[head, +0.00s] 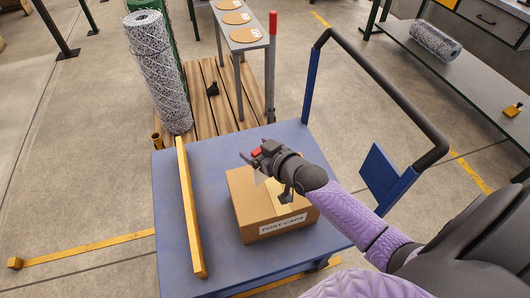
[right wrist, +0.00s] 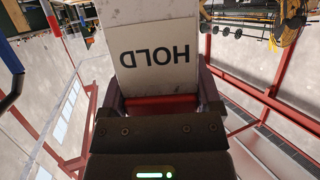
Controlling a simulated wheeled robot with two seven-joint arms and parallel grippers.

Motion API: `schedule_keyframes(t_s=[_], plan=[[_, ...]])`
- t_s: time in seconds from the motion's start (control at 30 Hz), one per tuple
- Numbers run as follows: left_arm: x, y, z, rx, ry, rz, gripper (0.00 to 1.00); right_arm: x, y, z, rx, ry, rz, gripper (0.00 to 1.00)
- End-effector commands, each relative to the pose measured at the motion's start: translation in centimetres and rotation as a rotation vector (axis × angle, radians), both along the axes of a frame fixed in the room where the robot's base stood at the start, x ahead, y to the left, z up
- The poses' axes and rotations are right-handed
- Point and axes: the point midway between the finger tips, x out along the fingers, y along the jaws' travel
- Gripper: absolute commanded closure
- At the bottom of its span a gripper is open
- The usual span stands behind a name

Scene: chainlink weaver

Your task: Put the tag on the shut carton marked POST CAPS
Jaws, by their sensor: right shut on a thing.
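The shut brown carton (head: 246,204) stands on the blue cart top, with a white POST CAPS label (head: 283,223) on its near side. My right gripper (head: 252,157) is above the carton's far left part, and my forearm hides some of its top. In the right wrist view the gripper (right wrist: 160,100) is shut on a white tag (right wrist: 158,55) reading HOLD, upside down in that picture. I cannot tell from the head view whether the tag touches the carton. My left gripper is not in view.
A yellow bar (head: 189,215) lies along the blue cart (head: 168,235), left of the carton. The cart's dark handle (head: 385,80) rises at the right. Mesh rolls (head: 158,75) stand on a pallet beyond. A bench (head: 465,75) is at the upper right.

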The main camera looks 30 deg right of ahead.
Motion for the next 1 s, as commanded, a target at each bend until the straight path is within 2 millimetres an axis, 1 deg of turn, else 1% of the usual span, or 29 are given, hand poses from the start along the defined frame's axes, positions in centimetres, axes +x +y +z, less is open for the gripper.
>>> schedule_keyframes(t_s=[0.03,0.1,0.2,0.33,0.5,0.53,0.57,0.6,0.63,0.8,0.9,0.97,1.0], plan=[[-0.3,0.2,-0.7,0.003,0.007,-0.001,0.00,0.0,0.0,-1.1,-0.001,0.004,0.000,0.75],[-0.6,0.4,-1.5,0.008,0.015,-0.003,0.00,0.0,0.0,-2.5,0.000,0.004,0.000,0.75],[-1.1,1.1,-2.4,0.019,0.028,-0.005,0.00,0.0,0.0,-4.0,0.000,0.003,0.000,0.75],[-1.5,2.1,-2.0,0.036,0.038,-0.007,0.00,0.0,0.0,-3.6,-0.001,0.000,0.000,0.75],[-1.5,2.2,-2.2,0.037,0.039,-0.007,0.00,0.0,0.0,-3.9,-0.001,0.001,0.000,0.75],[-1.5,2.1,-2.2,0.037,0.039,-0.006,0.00,0.0,0.0,-3.9,-0.001,0.001,0.000,0.16],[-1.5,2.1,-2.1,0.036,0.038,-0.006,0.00,0.0,0.0,-3.9,-0.001,0.000,0.000,0.10],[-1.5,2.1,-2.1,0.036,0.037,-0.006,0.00,0.0,0.0,-3.8,-0.001,0.000,0.000,0.01],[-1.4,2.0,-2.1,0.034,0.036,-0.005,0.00,0.0,0.0,-3.8,0.000,0.000,-0.001,0.00],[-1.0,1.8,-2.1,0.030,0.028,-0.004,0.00,0.0,0.0,-3.8,0.000,0.000,-0.001,0.00],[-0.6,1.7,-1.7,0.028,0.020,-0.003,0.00,-0.1,0.0,-3.3,0.000,0.000,-0.001,0.00],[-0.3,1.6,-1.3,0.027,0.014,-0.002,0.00,-0.9,-0.2,-3.0,-0.001,0.001,-0.001,0.00],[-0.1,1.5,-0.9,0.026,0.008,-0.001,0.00,-1.6,-0.3,-2.7,0.000,0.001,-0.001,0.00]])
